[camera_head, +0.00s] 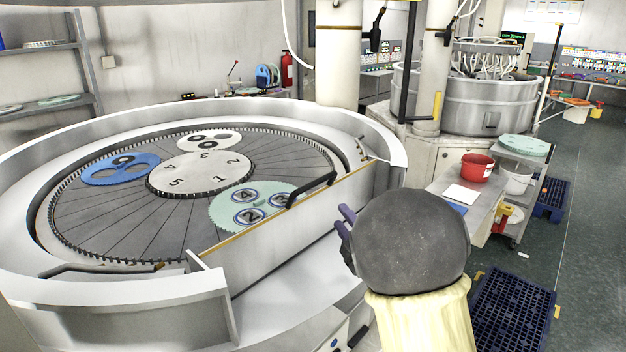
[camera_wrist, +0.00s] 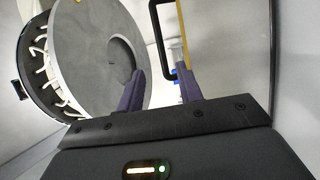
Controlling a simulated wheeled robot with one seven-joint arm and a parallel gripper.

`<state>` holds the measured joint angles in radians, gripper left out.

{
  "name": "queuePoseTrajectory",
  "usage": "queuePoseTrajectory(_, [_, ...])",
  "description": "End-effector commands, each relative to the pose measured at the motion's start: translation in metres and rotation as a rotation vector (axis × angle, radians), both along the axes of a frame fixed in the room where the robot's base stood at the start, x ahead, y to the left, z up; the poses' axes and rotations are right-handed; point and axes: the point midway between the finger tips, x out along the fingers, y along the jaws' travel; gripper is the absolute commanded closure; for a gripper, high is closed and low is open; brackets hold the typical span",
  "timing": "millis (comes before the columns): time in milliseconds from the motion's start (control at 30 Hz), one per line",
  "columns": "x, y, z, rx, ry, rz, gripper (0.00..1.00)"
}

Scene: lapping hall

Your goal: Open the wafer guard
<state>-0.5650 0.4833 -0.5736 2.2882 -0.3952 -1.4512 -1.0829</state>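The wafer guard (camera_head: 290,225) is a pale upright panel with a yellow top edge across the near side of the round lapping machine. It appears closed. Its black bar handle (camera_head: 304,190) is at the top edge. In the wrist view the guard (camera_wrist: 230,45) fills the right side, and its handle (camera_wrist: 158,38) is beyond my fingertips, nearer the right finger. My gripper (camera_head: 344,221) has purple fingers. It is just right of the handle in the head view. In the wrist view my gripper (camera_wrist: 161,72) is open, with nothing between its fingers.
The machine's tall rim (camera_head: 385,140) curves around the guard's right end. Inside are a numbered disc (camera_head: 200,174) and round carriers, blue (camera_head: 120,168), white and green (camera_head: 238,205). A bench (camera_head: 440,200) with a red bucket (camera_head: 477,167) stands to the right. Floor (camera_head: 580,260) is clear at far right.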

Motion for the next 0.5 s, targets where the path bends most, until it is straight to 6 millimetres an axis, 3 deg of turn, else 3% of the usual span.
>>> queuePoseTrajectory(500, [0.069,0.039,0.017,-0.001,0.001,0.002,0.64])
